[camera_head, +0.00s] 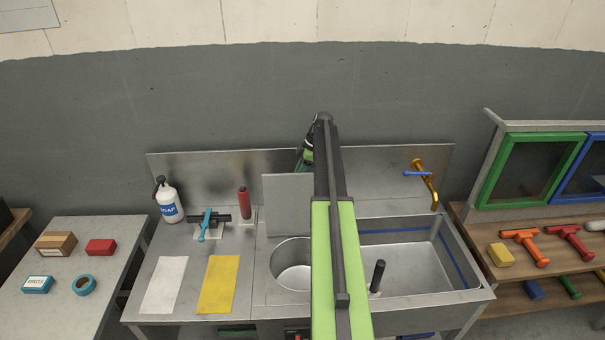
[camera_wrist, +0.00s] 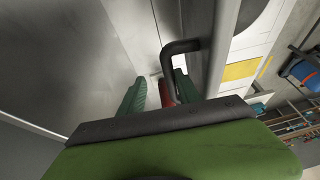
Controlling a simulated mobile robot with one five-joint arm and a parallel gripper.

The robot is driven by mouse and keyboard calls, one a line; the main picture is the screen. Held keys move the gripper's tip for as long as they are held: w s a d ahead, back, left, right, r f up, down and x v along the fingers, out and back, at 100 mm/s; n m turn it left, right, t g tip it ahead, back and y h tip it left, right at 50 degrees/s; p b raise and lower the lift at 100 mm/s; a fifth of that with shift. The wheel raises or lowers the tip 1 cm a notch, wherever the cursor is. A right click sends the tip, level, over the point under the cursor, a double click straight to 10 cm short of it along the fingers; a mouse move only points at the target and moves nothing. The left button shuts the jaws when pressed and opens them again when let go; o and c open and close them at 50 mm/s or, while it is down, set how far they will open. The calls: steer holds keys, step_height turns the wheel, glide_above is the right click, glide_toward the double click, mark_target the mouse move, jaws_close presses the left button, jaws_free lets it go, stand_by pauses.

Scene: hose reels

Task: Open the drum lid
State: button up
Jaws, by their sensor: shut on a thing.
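The drum lid (camera_head: 285,205) is a flat grey square panel standing about upright behind the round drum opening (camera_head: 292,265) in the head view. My arm covers its right side. In the wrist view the lid (camera_wrist: 222,40) shows edge-on, with a bent black handle (camera_wrist: 181,47) reaching between my fingers. My gripper (camera_wrist: 161,90) has green fingers on both sides of that handle and is shut on it; the exact contact is partly hidden. In the head view only a bit of my gripper (camera_head: 303,158) shows beside the arm, near the back panel.
The sink basin (camera_head: 410,265) with a black post (camera_head: 377,275) lies right of the drum, below a brass faucet (camera_head: 430,185). A red cylinder (camera_head: 244,202), a blue-handled valve (camera_head: 207,222), a soap bottle (camera_head: 168,200) and a yellow cloth (camera_head: 218,283) lie left of it.

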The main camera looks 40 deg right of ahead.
stand_by(0.3)
steer(key=p+v, duration=1.6)
steer(key=v, duration=0.1)
steer(key=shift+r, duration=0.25)
